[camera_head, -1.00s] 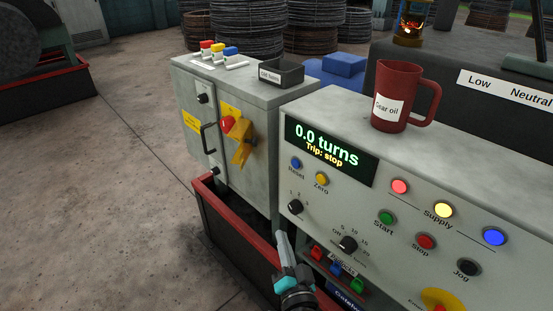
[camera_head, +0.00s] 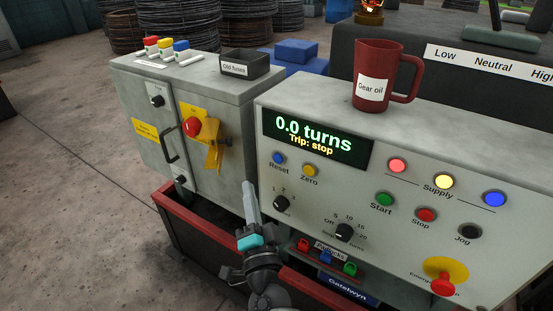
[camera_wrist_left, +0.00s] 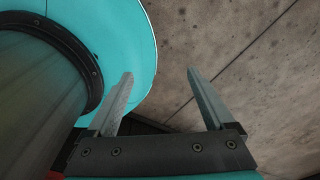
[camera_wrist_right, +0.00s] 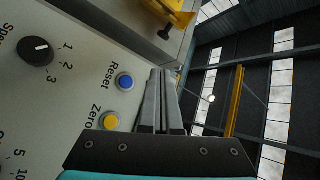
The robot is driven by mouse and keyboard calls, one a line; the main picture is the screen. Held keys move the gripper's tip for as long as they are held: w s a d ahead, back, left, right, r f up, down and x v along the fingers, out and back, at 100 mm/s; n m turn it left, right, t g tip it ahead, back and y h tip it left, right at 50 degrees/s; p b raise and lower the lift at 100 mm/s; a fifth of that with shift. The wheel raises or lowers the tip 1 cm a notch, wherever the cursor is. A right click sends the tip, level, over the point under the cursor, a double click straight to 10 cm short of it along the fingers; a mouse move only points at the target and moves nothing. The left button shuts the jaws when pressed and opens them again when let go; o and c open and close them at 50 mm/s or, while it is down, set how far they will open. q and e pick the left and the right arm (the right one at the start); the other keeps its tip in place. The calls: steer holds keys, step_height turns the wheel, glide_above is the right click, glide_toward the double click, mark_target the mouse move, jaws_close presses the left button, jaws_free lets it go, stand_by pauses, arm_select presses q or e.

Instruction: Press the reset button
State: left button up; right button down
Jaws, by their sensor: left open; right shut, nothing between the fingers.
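The blue reset button (camera_head: 279,158) is on the grey control panel (camera_head: 380,190), below the display (camera_head: 316,139) reading "0.0 turns, Trip: stop". It also shows in the right wrist view (camera_wrist_right: 125,82), just left of the fingertips. My right gripper (camera_head: 248,186) is shut and empty, pointing up, left of and a little below the button in the head view. I cannot tell whether it touches the panel. My left gripper (camera_wrist_left: 158,75) is open and empty over the floor in the left wrist view, and it is out of the head view.
The yellow zero button (camera_head: 310,170) sits close beside reset. A selector knob (camera_head: 281,204) is below. A grey cabinet (camera_head: 170,110) with a red and yellow switch stands to the left. A gear oil jug (camera_head: 375,78) stands on the panel top. Padlocks (camera_head: 326,258) hang low.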

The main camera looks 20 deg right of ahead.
mark_target(278, 159)
arm_select(q)
steer(key=shift+w+a+f+b, duration=0.3)
steer(key=shift+w+a, duration=0.2)
steer(key=shift+a, duration=0.05)
steer(key=shift+w+a+f+b, duration=0.25)
steer(key=shift+w+a+b, duration=0.05)
steer(key=shift+w+a, duration=0.25)
arm_select(e)
steer(key=w+d, duration=0.5)
steer(key=d, duration=0.1)
steer(key=shift+w+d, duration=0.2)
steer(key=shift+d, duration=0.2)
arm_select(q)
steer(key=shift+s+d, duration=0.1)
steer(key=shift+d, duration=0.15)
steer(key=shift+s, duration=0.1)
steer(key=shift+s, duration=0.35)
steer(key=shift+w, duration=0.45)
arm_select(e)
steer(key=shift+d, duration=0.1)
